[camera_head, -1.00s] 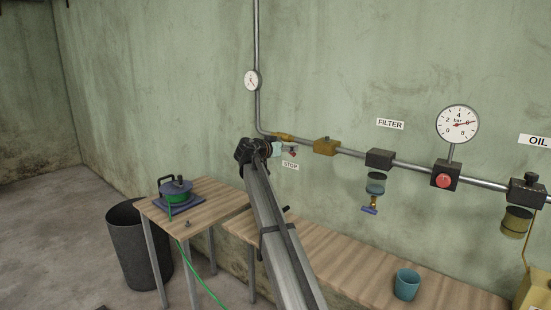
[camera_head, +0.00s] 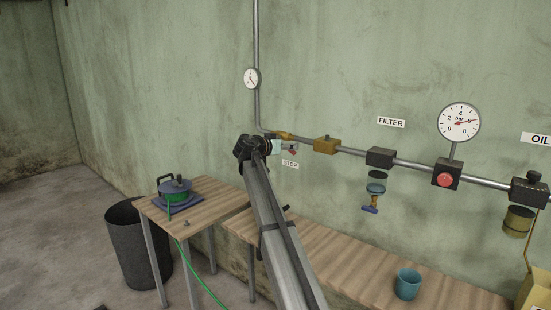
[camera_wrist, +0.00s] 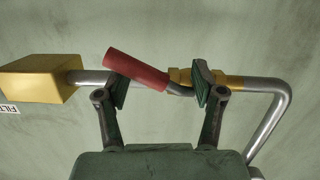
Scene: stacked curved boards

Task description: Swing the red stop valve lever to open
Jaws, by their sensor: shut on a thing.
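The red stop valve lever (camera_wrist: 137,70) has a red sleeve on a grey stem and joins a brass valve body (camera_wrist: 232,80) on the pipe. In the wrist view it lies slanted between the two fingers of my gripper (camera_wrist: 159,82), one finger near the sleeve and the other by the stem and the brass body. My gripper is shut on the lever. In the head view, my gripper (camera_head: 279,148) is at the pipe just above the STOP label (camera_head: 290,165), and a little red of the lever (camera_head: 293,151) shows beside it. My arm hides part of the valve.
The pipe (camera_head: 352,153) runs right past a brass block (camera_head: 326,145), a filter unit (camera_head: 381,158) and a large gauge (camera_head: 459,122).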

